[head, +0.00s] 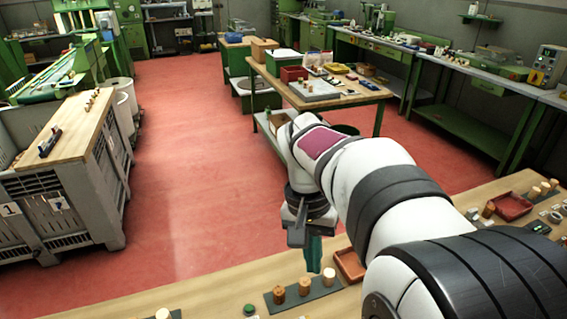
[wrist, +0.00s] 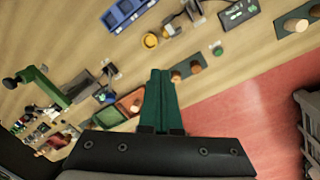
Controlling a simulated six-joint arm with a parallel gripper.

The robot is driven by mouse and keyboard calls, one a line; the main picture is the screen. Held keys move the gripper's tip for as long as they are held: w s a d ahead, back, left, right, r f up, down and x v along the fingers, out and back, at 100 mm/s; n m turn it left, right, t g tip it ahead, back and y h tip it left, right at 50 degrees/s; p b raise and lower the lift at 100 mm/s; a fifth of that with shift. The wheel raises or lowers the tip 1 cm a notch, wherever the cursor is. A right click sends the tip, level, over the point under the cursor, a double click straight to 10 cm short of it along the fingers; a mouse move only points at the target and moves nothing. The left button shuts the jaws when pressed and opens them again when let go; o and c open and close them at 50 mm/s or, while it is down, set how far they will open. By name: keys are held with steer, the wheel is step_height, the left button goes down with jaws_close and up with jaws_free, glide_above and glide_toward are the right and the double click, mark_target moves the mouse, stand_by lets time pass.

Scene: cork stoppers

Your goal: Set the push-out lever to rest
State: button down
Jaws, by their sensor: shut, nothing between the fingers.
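My gripper (head: 314,268) hangs over the near workbench in the head view, its green fingers pointing down. In the wrist view the fingers of my gripper (wrist: 160,76) are pressed together with nothing between them. A green device with a black round knob (wrist: 10,83) stands on the bench at the left of the wrist view, apart from my fingers. I cannot tell for sure whether it carries the push-out lever, or how that lever is set. My arm hides part of the bench in the head view.
Cork stoppers stand on a dark strip (head: 291,297) near my gripper, beside a red tray (head: 349,268). A blue divided bin (wrist: 127,14) and a yellow ring (wrist: 150,40) lie on the bench. A grey crate (head: 75,190) stands across the open red floor (head: 190,180).

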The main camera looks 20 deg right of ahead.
steer(key=w+d+f+m+h, duration=0.1)
steer(key=w+d+f, duration=0.1)
steer(key=w+d, duration=0.3)
steer(key=w+d+f+m+g+h, duration=0.1)
steer(key=w+d+f, duration=0.2)
steer(key=d, duration=0.7)
steer(key=shift+w+f+m, duration=0.3)
steer(key=shift+w, duration=0.85)
steer(key=shift+d+f, duration=0.1)
steer(key=s+d+f, duration=0.5)
steer(key=f, duration=0.4)
steer(key=shift+d+f, duration=0.15)
steer(key=shift+f, duration=0.1)
steer(key=shift+s+r, duration=0.1)
steer(key=shift+s, duration=0.1)
